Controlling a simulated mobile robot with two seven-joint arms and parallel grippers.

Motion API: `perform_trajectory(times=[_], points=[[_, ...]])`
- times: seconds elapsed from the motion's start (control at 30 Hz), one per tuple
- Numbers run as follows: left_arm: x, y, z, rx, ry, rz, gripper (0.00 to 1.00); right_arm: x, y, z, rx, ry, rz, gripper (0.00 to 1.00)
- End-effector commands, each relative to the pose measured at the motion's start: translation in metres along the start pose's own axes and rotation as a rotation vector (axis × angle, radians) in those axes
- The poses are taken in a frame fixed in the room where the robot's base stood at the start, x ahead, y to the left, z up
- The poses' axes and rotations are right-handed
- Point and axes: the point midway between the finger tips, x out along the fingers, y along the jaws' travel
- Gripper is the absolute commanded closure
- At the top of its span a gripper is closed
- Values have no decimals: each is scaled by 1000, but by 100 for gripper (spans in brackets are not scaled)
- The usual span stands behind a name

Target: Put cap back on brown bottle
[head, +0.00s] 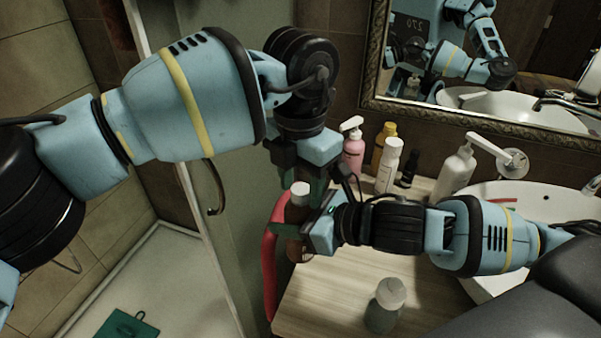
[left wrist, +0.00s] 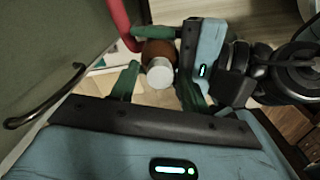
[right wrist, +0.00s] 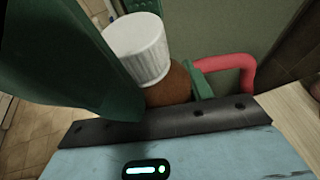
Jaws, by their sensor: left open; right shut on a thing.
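The brown bottle (head: 295,214) is in my right gripper (head: 291,229), whose fingers close around its body beside the counter's left edge. It also shows in the left wrist view (left wrist: 158,51) and right wrist view (right wrist: 172,86). The white ribbed cap (head: 300,190) sits at the top of the bottle, with no clear gap visible; I cannot tell whether it is screwed tight. It also shows in the right wrist view (right wrist: 138,45). My left gripper (head: 304,184) is open just above, its fingers on either side of the cap (left wrist: 160,74) and apart from it.
A red curved bar (head: 270,262) runs beside the counter edge (head: 318,290). A teal translucent bottle (head: 386,306) stands at the counter's front. Pink (head: 353,149), yellow (head: 384,142), white (head: 389,168) and pump (head: 457,172) bottles stand behind, near the basin (head: 540,205).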

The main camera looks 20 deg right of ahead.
Motion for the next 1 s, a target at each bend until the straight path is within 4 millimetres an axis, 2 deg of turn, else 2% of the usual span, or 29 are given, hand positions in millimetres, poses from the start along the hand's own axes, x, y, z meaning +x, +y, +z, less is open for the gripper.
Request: perform_trajectory(times=[0.17,0.2,0.53,0.73,0.77,0.93,1.0], points=[[0,0,0,0,0,1,54,0,0,1,-1,-1,0,100],[0,0,0,0,0,1,56,0,0,1,-1,-1,0,100],[0,0,0,-1,0,1,99,0,0,1,-1,-1,0,100],[0,0,0,2,-1,1,100,0,0,1,-1,-1,0,100],[0,0,0,2,-1,1,71,0,0,1,-1,-1,0,100],[-1,0,0,2,-1,1,49,0,0,1,-1,-1,0,100],[0,0,0,2,-1,1,47,0,0,1,-1,-1,0,100]])
